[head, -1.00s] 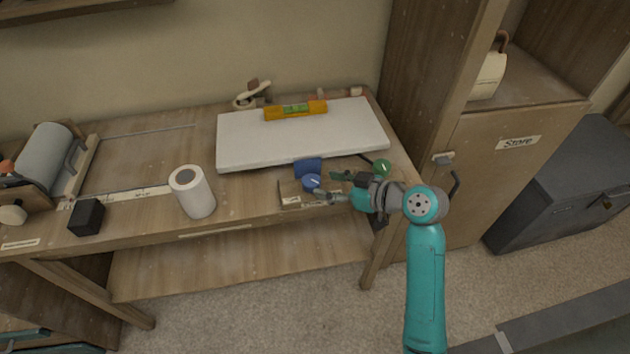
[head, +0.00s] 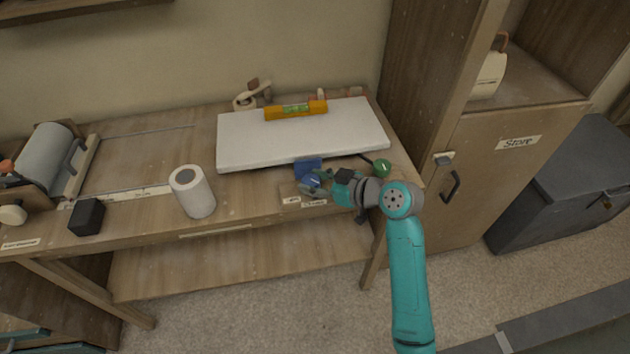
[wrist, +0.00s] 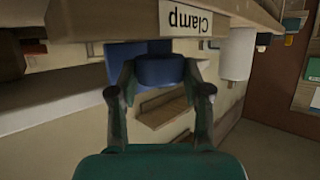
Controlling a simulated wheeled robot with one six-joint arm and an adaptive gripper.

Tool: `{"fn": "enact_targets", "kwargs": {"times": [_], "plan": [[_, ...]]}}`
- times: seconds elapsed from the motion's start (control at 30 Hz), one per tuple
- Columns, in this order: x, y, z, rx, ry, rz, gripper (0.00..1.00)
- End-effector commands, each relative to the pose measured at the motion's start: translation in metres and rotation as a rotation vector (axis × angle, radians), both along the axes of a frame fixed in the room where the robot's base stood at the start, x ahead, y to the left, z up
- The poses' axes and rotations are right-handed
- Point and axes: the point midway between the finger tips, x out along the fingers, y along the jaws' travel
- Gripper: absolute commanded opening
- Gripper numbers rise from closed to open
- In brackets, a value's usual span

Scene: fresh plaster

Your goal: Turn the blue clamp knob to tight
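The blue clamp knob (head: 313,181) sits at the front of a blue clamp body (head: 307,166), near the bench's front edge. My gripper (head: 318,182) reaches it from the right and partly hides it in the head view. In the wrist view, which looks upside down, the blue knob (wrist: 160,71) lies between the two fingertips of my gripper (wrist: 160,78). The fingers are spread, one on each side of the knob. I cannot tell whether they touch it. The "Clamp" label (wrist: 186,19) is beside the knob. The knob's pointer mark is not readable.
A white slab (head: 250,145) with an orange level (head: 296,110) lies behind the clamp. A green ball-shaped knob (head: 382,168) is close to my arm on the right. A white cylinder (head: 193,193) stands left. The cabinet (head: 500,180) stands right of the bench.

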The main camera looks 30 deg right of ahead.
Motion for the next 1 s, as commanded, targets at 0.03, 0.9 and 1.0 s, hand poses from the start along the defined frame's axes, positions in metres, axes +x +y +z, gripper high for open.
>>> {"fn": "enact_targets", "kwargs": {"times": [0.03,0.9,1.0], "plan": [[-0.0001,0.0002,-0.0001,0.0,0.0,-0.001,0.14],[-0.0018,0.0086,0.0004,-0.002,-0.003,-0.497,0.14],[-0.0016,0.01,0.0004,-0.001,-0.002,-0.572,0.14]]}}
